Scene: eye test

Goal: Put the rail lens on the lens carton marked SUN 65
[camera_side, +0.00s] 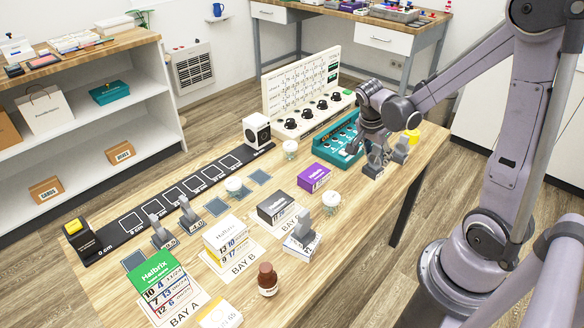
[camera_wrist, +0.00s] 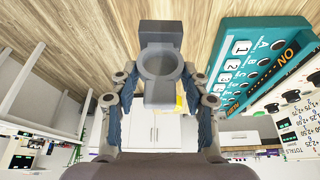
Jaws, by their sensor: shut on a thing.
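My gripper (camera_side: 387,152) is at the right end of the table, beside the teal panel. In the wrist view my gripper (camera_wrist: 160,86) is shut on the grey rail lens (camera_wrist: 161,98), a round piece with a square block at one end, held between both fingers. In the side view it is hard to tell from the fingers. Candidate cartons are a green-topped one (camera_side: 157,272), a white one (camera_side: 225,234), a dark grey one (camera_side: 271,207) and a purple one (camera_side: 313,177). I cannot read SUN 65 on any of them.
The black rail (camera_side: 178,200) runs along the far edge. A teal panel (camera_side: 338,148), knob board (camera_side: 315,112), jars (camera_side: 331,200) and a brown bottle (camera_side: 267,279) crowd the table.

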